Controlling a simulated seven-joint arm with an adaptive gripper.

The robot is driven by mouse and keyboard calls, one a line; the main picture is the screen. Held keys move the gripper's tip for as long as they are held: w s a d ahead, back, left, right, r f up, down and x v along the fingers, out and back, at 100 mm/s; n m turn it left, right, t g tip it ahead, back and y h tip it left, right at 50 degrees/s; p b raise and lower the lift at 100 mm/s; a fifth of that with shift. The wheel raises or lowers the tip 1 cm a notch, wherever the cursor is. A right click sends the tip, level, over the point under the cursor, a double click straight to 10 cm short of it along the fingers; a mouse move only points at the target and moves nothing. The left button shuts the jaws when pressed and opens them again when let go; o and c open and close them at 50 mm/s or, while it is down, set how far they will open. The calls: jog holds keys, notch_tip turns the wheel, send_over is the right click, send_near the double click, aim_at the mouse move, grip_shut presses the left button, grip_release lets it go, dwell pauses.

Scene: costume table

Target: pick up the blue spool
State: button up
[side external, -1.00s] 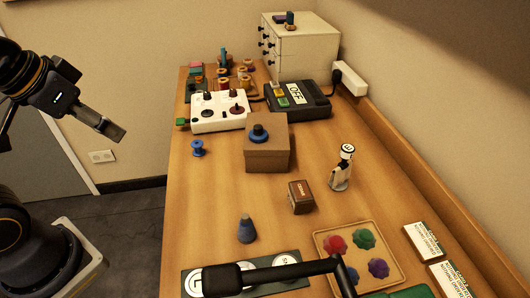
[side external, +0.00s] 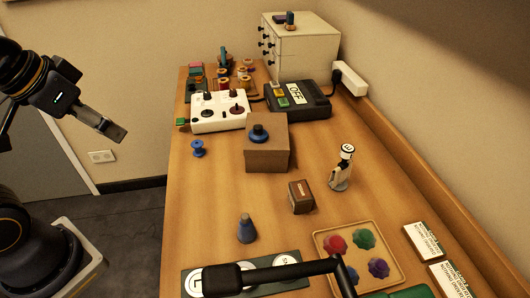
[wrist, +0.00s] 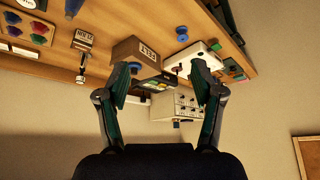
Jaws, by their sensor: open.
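The blue spool (side external: 198,148) stands upright on the left part of the table, in front of the white control box. In the wrist view, the blue spool (wrist: 181,33) shows near the top, above the gap between my fingers. My gripper (side external: 118,136) hangs in the air left of the table, well apart from the spool. In the wrist view, my gripper (wrist: 161,72) has its two fingers wide apart with nothing between them.
A cardboard box (side external: 267,154) with a blue knob-like piece on top stands right of the spool. The white control box (side external: 222,121) with dark knobs is behind it. The tabletop around the spool's near side is clear.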

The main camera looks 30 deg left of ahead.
jog(key=w+r+m, duration=0.2)
jog(key=w+r, duration=0.4)
jog(key=w, duration=0.1)
jog(key=g, duration=0.6)
send_over(197, 143)
jog(key=f, duration=2.5)
jog(key=shift+w+d+f, duration=0.2)
jog(key=shift+d+f, duration=0.05)
jog(key=shift+f, duration=0.15)
jog(key=shift+s+a+f, duration=0.1)
jog(key=shift+a+f, duration=0.05)
jog(key=shift+f, duration=1.35)
jog(key=shift+s+a+f, duration=0.1)
jog(key=shift+f, duration=1.4)
jog(key=c, duration=0.9)
